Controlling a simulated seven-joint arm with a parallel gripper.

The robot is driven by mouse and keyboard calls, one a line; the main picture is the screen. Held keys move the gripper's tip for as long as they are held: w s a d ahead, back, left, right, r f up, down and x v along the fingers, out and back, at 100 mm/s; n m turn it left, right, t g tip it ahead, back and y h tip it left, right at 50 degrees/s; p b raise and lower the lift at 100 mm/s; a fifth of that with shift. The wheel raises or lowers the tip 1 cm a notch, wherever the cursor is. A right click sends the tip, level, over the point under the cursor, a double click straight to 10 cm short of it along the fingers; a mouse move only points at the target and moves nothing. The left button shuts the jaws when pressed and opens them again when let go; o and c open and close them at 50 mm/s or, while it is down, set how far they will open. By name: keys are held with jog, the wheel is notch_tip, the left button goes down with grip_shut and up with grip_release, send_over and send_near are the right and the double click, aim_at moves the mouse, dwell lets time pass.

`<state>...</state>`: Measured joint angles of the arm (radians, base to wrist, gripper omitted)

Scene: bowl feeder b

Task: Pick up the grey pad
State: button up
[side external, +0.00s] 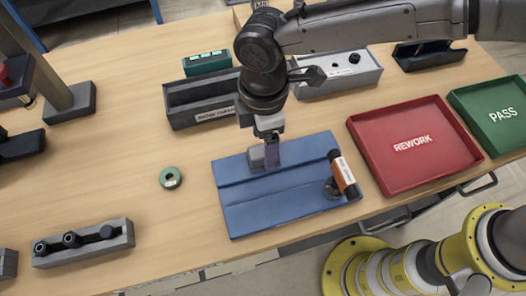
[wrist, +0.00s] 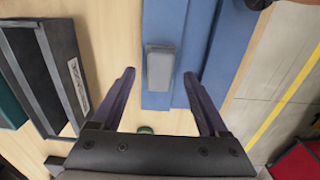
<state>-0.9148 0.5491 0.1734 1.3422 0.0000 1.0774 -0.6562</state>
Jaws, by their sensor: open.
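The grey pad (side external: 257,158) is a small rounded block lying on the blue fixture plate (side external: 290,205), near its back edge. In the wrist view the pad (wrist: 160,68) sits on a blue strip. My gripper (side external: 271,152) points down at the pad in the side view and partly overlaps it there. In the wrist view my gripper (wrist: 159,76) is open, with one finger on each side of the pad and a visible gap to both. The exact height of the fingertips above the plate is hard to tell.
An orange and black cylinder (side external: 343,174) and a dark round part (side external: 332,188) are at the plate's right end. The red REWORK tray (side external: 472,160) is to the right. A dark bin (side external: 180,110) stands behind. A green ring (side external: 170,178) lies left on clear table.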

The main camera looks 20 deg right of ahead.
aim_at(263, 150)
jog(key=shift+f, duration=1.55)
grip_shut()
